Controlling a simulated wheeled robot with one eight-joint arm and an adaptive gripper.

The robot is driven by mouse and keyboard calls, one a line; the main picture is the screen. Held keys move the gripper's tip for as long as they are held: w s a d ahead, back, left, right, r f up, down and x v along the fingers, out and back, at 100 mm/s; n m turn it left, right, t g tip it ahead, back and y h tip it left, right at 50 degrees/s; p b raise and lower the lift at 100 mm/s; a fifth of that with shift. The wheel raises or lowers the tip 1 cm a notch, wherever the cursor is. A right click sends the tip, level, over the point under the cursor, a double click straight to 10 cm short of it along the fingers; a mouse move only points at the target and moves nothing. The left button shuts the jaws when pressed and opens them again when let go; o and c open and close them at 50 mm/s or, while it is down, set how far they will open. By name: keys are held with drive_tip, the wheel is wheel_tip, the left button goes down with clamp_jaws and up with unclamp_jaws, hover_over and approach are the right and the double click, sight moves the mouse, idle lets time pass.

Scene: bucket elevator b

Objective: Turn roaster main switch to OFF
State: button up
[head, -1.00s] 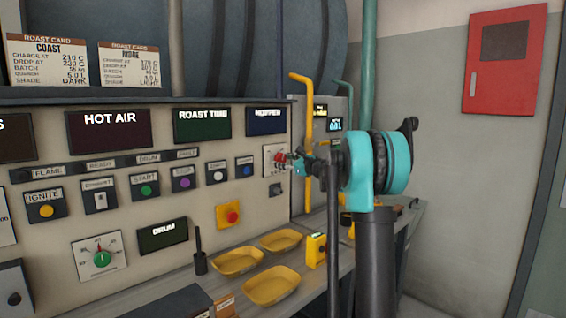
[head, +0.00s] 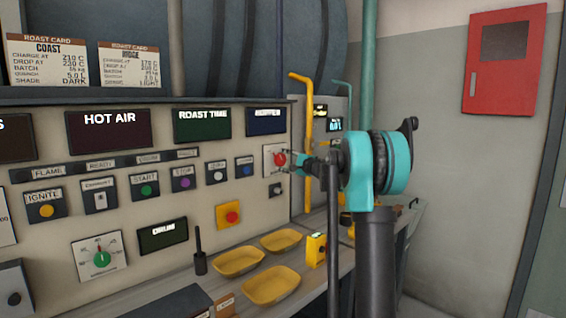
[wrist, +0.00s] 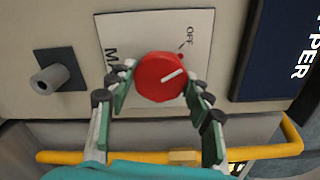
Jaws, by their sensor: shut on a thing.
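The main switch is a round red knob (wrist: 160,77) on a white plate (wrist: 125,32) marked OFF, with a red dot beside that word. The knob's white mark points right and slightly up in the wrist view, a little clockwise of the dot. The plate's other lettering is partly hidden. My gripper (wrist: 161,84) has its fingers on both sides of the knob and is shut on it. In the head view the knob (head: 279,159) shows at the panel's right end, with my gripper (head: 289,161) at it.
A grey cylindrical knob (wrist: 50,79) is beside the plate. A dark display (wrist: 277,50) is on its other side. A yellow pipe (head: 306,140) runs close by my gripper. Yellow trays (head: 271,286) stand on the bench below.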

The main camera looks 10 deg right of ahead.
drive_tip(key=shift+n, duration=1.6)
drive_tip(key=o, duration=1.1)
drive_tip(key=v, duration=1.2)
